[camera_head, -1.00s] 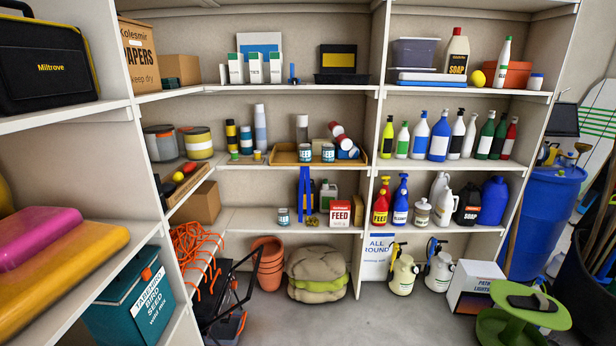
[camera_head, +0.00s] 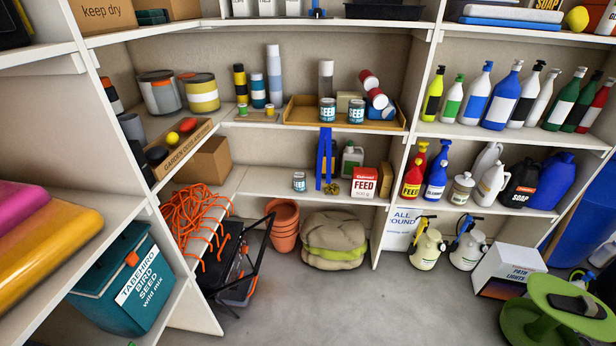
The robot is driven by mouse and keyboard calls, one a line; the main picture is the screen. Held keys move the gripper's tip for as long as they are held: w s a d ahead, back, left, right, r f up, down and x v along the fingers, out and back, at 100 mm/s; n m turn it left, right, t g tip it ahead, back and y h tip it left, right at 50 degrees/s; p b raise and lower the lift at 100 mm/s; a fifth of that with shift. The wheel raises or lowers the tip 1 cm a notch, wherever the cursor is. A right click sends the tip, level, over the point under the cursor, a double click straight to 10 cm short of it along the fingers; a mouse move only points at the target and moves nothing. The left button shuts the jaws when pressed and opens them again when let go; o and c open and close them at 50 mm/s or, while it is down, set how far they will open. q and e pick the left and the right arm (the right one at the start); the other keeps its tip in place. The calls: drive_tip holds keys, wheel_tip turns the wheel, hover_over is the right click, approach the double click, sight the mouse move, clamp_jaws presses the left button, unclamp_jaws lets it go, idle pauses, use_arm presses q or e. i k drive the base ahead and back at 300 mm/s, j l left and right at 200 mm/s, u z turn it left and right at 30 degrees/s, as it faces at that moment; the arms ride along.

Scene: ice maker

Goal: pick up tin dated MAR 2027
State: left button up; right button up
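Small blue-and-white tins are in view, but any date on them is too small to read. One tin (camera_head: 327,110) and another tin (camera_head: 356,110) stand upright side by side at the front of an orange-brown tray (camera_head: 298,108) on the middle shelf. A third similar tin (camera_head: 299,181) stands alone on the shelf below, left of a blue upright object (camera_head: 325,160). I cannot tell which tin is dated MAR 2027. Neither of my grippers is in view.
A red-and-white FEED box (camera_head: 366,181) stands right of the lower tin. Grey floor (camera_head: 350,300) is clear in front; a green stool (camera_head: 560,305) stands at right.

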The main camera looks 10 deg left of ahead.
sight(298, 178)
drive_tip(key=i+l+u, duration=0.1)
drive_tip(key=i, duration=0.35)
drive_tip(key=i+l, duration=0.15)
drive_tip(key=i, duration=0.3)
drive_tip(key=i+l+u, duration=0.15)
drive_tip(key=i, duration=0.35)
